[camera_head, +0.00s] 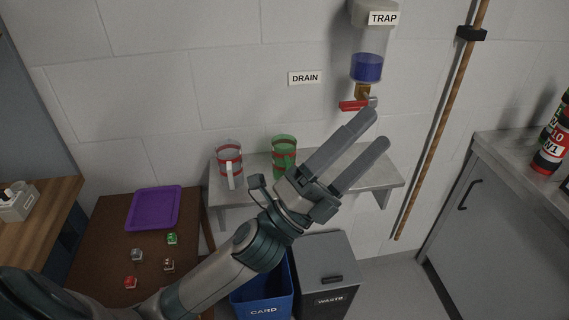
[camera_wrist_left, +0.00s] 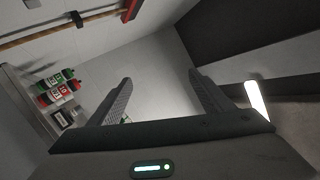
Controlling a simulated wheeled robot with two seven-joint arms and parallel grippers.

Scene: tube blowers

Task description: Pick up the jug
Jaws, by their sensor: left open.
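Two jugs stand upright on the wall shelf (camera_head: 375,181) in the head view. One jug (camera_head: 229,165) is clear with red bands and a pale handle facing forward. The other jug (camera_head: 284,155) is green with red bands and stands just right of it. My left gripper (camera_head: 377,131) is open and empty, to the right of both jugs and apart from them. Its fingers point up and right, toward the area below the red tap lever. In the left wrist view the spread fingers (camera_wrist_left: 162,77) have nothing between them. My right gripper is not in view.
A tank labelled TRAP (camera_head: 367,68) with blue liquid and a red lever (camera_head: 353,106) hangs above the shelf. A wooden pole (camera_head: 440,125) stands right. A brown table (camera_head: 110,230) with a purple tray (camera_head: 154,208) and small cubes is left. Blue and grey bins stand below.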

